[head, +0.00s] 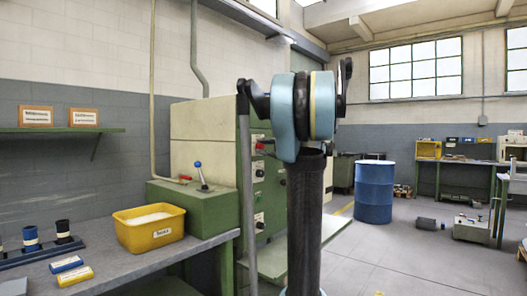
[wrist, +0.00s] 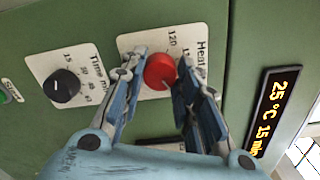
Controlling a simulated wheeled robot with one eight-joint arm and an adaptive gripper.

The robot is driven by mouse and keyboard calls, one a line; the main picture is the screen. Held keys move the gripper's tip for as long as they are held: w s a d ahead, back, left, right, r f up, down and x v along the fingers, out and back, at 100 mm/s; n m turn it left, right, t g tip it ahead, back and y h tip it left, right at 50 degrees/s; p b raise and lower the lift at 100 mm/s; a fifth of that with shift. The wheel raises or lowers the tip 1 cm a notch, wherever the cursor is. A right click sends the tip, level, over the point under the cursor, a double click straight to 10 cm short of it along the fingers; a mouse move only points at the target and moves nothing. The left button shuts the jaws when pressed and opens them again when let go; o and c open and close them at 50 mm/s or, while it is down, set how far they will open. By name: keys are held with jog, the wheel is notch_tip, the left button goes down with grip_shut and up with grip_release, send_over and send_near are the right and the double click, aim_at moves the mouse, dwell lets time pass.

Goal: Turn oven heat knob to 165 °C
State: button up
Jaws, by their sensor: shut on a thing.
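In the wrist view, the red heat knob (wrist: 160,71) sits on a white plate marked "Heat" with a scale; "120" is readable and the other numbers are partly hidden. My gripper (wrist: 160,75) has its two blue and grey fingers on either side of the knob, shut on it. The knob's pointer setting is hard to make out. The display (wrist: 273,110) to the right reads 25 °C and 15 min in orange. In the head view my arm stands in front of the green oven cabinet (head: 276,215), and my gripper is not visible there.
A black time knob (wrist: 62,86) on its own plate is left of the heat knob. In the head view, a yellow bin (head: 150,235) and a green lever box (head: 209,211) stand on the bench. A blue drum (head: 374,192) stands on open floor behind.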

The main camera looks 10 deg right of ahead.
jog(key=shift+f+m, duration=0.1)
jog(key=shift+m, duration=0.5)
jog(key=shift+s+a, duration=0.1)
jog(key=o, duration=1.1)
jog(key=shift+c, duration=0.2)
jog(key=shift+s+d+m, duration=0.1)
jog(key=shift+d+m, duration=0.1)
jog(key=shift+m, duration=0.1)
jog(key=v, duration=1.1)
jog(key=shift+d, duration=0.15)
jog(key=shift+s, duration=0.15)
